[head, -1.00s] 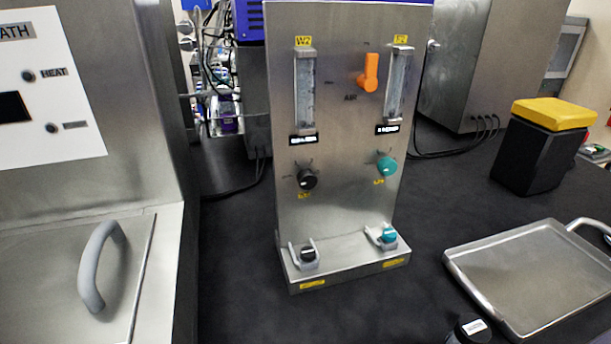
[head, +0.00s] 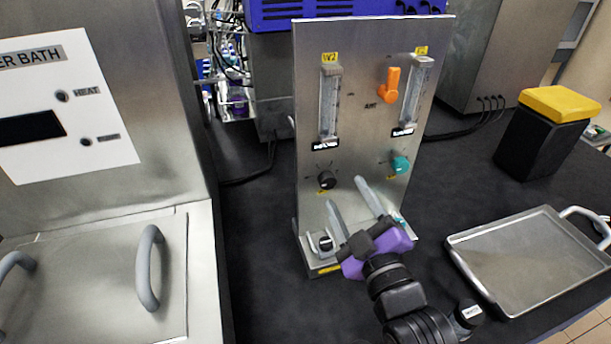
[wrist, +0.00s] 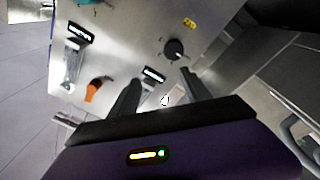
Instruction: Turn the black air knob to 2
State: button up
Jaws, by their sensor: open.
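The black air knob (head: 326,180) is on the upright metal panel, below the left flow meter. It is in the upper middle of the wrist view (wrist: 174,49). I cannot read which number its pointer faces. My gripper (head: 346,192) is open in front of the panel, its fingertips slightly below and right of the knob in the head view. In the wrist view the fingertips (wrist: 161,76) point toward the panel, with the knob beyond them and nothing between them.
A teal knob (head: 400,164) and an orange lever (head: 390,85) are on the same panel. Two flow meters (head: 330,101) stand above the knobs. A water bath (head: 98,200) is on the left. A metal tray (head: 537,250) and a yellow-lidded black bin (head: 545,140) are on the right.

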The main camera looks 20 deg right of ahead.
aim_at(329, 184)
jog(key=w+f, duration=0.1)
jog(key=w, duration=0.1)
jog(key=w+f+n+p, duration=0.1)
jog(key=w, duration=0.1)
jog(key=w+n+g, duration=0.1)
jog(key=w, duration=0.2)
jog(key=shift+a+f+p, duration=0.3)
jog(key=shift+f+p, duration=0.05)
jog(key=shift+f, duration=0.05)
jog(key=shift+w+f, duration=0.1)
jog(key=shift+w, duration=0.5)
grip_shut()
